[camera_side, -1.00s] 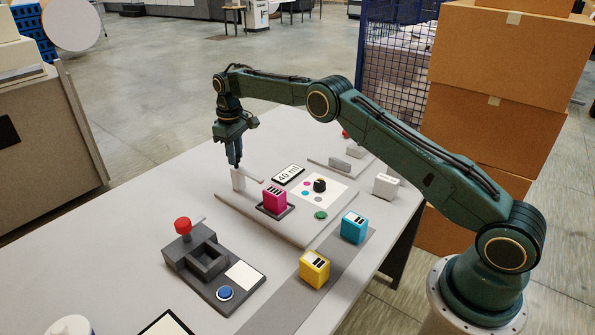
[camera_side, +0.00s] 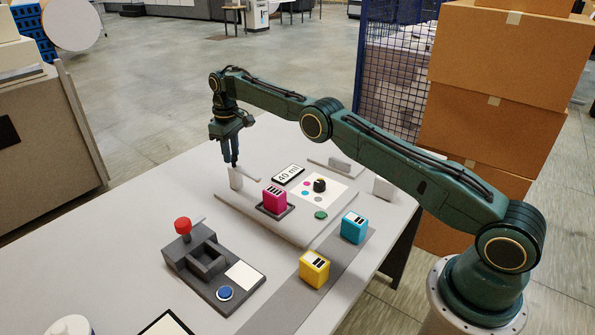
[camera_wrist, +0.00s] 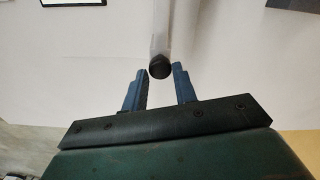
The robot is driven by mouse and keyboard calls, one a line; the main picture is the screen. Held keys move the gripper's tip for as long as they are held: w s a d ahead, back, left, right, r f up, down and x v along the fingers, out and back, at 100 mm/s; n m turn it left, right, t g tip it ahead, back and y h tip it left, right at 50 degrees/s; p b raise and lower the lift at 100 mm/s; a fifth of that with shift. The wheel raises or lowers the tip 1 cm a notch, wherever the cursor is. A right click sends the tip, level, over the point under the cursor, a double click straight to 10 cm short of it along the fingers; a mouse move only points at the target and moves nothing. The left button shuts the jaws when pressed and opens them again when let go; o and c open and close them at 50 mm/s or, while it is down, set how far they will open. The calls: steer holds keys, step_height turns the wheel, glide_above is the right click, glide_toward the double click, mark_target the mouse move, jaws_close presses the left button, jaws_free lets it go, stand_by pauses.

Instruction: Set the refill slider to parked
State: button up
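A pale board (camera_side: 275,229) on the table carries a magenta cartridge (camera_side: 275,200), a black knob (camera_side: 319,185), a green button (camera_side: 320,215) and a 40 ml display (camera_side: 288,175). A short white post (camera_side: 236,180) stands at its far left corner, with a thin bar (camera_side: 249,174) beside it. I cannot tell which part is the refill slider. My gripper (camera_side: 235,164) points down just above the post. In the wrist view its fingers (camera_wrist: 160,72) are apart, on either side of a pale rod's dark round end (camera_wrist: 160,67), with small gaps showing.
A dark grey unit (camera_side: 213,291) with a red-topped lever (camera_side: 183,226) and blue button (camera_side: 225,293) stands front left. Yellow (camera_side: 314,269) and cyan (camera_side: 354,227) cartridges stand on a grey strip. My arm hides part of the back right. The table's left is clear.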

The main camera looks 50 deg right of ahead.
mark_target(249, 173)
steer(key=o, duration=0.3)
steer(key=shift+s, duration=0.55)
steer(key=shift+s, duration=2.75)
step_height(249, 173, up, 14)
steer(key=shift+s+a+r+m+t, duration=0.15)
steer(key=shift+s+a+r+t, duration=0.2)
steer(key=shift+s+r, duration=1.65)
steer(key=shift+s+a+r+m+t, duration=0.2)
steer(key=shift+s+a+r+t, duration=0.1)
steer(key=shift+s+r, duration=1.65)
steer(key=shift+s+a+r+m+t, duration=0.15)
steer(key=shift+s+a+r+t, duration=0.2)
steer(key=shift+s+r, duration=1.65)
steer(key=shift+s+f, duration=0.25)
steer(key=shift+s, duration=0.05)
